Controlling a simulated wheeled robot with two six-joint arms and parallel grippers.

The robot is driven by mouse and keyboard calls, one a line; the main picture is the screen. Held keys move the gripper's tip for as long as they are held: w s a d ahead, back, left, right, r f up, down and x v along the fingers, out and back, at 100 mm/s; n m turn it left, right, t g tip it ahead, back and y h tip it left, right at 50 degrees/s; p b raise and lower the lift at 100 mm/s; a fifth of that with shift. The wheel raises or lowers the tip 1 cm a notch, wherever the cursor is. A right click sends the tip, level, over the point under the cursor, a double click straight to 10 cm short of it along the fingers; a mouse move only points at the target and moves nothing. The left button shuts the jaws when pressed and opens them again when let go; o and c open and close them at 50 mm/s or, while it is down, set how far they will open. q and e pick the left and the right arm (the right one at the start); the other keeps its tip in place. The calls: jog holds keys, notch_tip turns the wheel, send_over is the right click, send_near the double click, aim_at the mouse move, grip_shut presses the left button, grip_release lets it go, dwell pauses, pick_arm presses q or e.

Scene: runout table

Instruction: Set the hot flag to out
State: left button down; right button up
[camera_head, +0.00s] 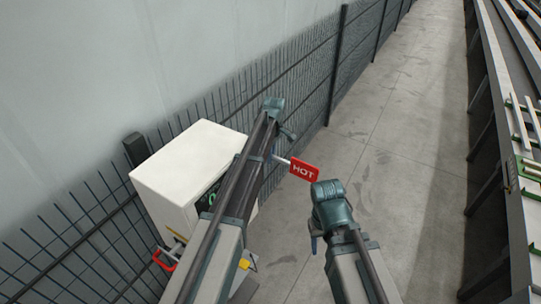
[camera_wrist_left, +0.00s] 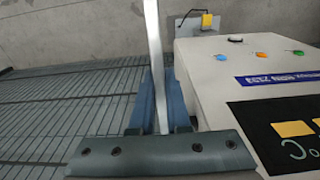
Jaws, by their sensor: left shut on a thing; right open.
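The hot flag (camera_head: 304,170) is a red plate with white HOT lettering on a pale rod. In the head view it sticks out to the right past my left arm, which hides the inner end of the rod. In the left wrist view, my left gripper (camera_wrist_left: 160,105) has its blue fingers closed around a pale bar (camera_wrist_left: 153,45), apparently the flag's rod; the red plate is outside that view. My right gripper (camera_head: 315,240) is open and empty, below and right of the flag, over the floor, apart from it.
A white cabinet (camera_head: 185,160) stands by the mesh fence (camera_head: 290,85), partly behind my left arm. Its panel has coloured buttons (camera_wrist_left: 260,55). A red handle (camera_head: 165,260) is at its lower left. The runout table (camera_head: 520,215) lies far right. The concrete aisle (camera_head: 400,150) between is clear.

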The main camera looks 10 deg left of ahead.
pick_arm(q)
jog(key=shift+r, duration=0.1)
dwell(0.4)
jog(key=c, duration=0.9)
grip_release()
